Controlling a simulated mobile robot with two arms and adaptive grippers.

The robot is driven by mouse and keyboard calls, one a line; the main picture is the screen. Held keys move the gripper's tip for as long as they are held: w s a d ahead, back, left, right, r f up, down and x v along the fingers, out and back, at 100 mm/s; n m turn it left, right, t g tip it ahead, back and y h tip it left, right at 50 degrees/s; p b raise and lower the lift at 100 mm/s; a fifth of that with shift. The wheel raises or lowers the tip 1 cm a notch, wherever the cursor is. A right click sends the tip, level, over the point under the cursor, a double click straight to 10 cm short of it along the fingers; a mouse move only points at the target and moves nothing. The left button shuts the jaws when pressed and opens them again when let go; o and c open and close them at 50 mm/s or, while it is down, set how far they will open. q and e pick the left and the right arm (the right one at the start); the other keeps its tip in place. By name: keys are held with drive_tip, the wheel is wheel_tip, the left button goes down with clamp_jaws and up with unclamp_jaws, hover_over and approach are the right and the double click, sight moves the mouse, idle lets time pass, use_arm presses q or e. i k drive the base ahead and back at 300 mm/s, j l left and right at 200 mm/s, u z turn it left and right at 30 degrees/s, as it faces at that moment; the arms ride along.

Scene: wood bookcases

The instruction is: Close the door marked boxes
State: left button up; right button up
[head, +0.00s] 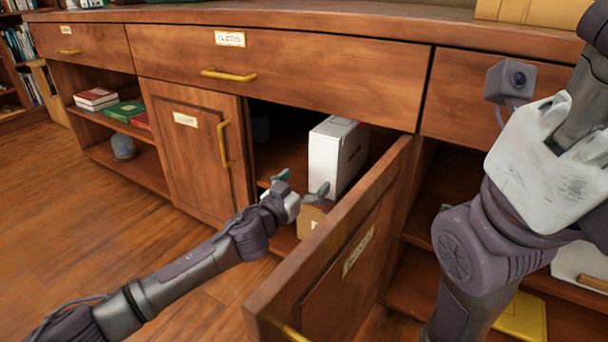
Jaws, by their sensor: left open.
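The open cabinet door (335,245) swings out toward me from its right-hand hinge side. It bears a pale label (357,250) whose lettering I cannot read clearly, and a yellow handle (290,330) at the bottom edge of the view. My left gripper (301,186) is open and empty, with its fingers apart in front of the cabinet opening, left of the door's top edge. Whether it touches the door I cannot tell. Of my right arm only links show at the right; its gripper is not in view.
Inside the opening are a white box (336,155) and a brown box (311,216). A shut door (195,150) is on the left, with shut drawers (285,75) above. Open shelves with books (97,98) stand farther left. The wooden floor (60,220) at left is clear.

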sight(326, 290)
drive_tip(key=k+j, duration=0.85)
